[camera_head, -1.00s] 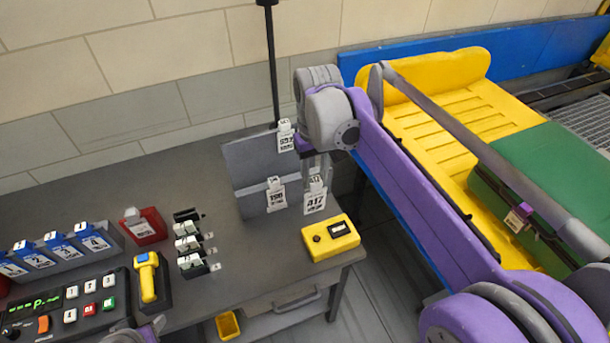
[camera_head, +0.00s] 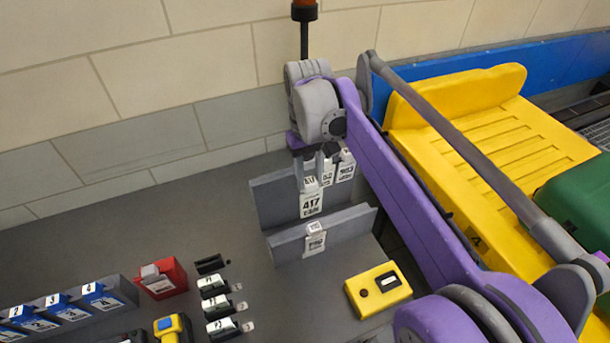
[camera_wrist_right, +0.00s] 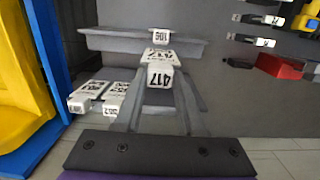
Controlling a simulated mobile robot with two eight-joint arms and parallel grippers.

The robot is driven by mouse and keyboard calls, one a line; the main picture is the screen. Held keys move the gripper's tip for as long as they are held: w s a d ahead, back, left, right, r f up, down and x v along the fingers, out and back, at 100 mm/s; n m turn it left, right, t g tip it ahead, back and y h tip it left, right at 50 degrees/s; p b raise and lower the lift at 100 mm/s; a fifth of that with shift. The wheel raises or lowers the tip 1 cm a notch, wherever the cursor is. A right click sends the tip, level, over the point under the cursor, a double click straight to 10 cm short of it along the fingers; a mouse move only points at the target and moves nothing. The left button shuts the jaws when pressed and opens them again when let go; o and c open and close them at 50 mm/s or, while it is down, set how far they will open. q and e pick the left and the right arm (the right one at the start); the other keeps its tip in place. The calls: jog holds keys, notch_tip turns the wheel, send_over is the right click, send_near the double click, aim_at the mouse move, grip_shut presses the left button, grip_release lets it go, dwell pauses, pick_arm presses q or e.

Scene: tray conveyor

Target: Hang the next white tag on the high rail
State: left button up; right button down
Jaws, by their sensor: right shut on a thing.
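My right gripper (camera_head: 312,168) is shut on a white tag (camera_head: 311,203) printed 417, which hangs upright below the fingers. The held tag also shows between the fingers in the right wrist view (camera_wrist_right: 160,76). In the head view it overlaps the high rail (camera_head: 272,203), the taller back plate of a grey rack; I cannot tell whether it touches. Two white tags (camera_head: 346,166) hang close together on the high rail, right of the held one. Another white tag (camera_head: 315,241) hangs on the lower front rail (camera_head: 350,226). My left gripper is not in view.
Black holders with white tags (camera_head: 222,305), a red holder (camera_head: 161,279) and blue-topped bins (camera_head: 60,310) stand at left. A dark pole (camera_head: 304,38) rises behind.

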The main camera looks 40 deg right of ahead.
jog(key=shift+w+d+p, duration=0.15)
jog(key=shift+w+d, duration=0.3)
jog(key=shift+w, duration=1.05)
jog(key=shift+w+d+p, duration=0.1)
jog(key=shift+w+d, duration=0.4)
jog(key=shift+w, duration=1)
jog(key=shift+w+d+p, duration=0.15)
jog(key=shift+w+d, duration=0.3)
jog(key=shift+w, duration=1.05)
jog(key=shift+w+f+b, duration=0.1)
jog(key=shift+f+b, duration=0.2)
jog(key=shift+f, duration=0.35)
jog(key=shift+f+b, duration=0.6)
jog(key=shift+f, duration=0.75)
jog(key=shift+c, duration=2.2)
grip_release()
jog(key=shift+r, duration=0.15)
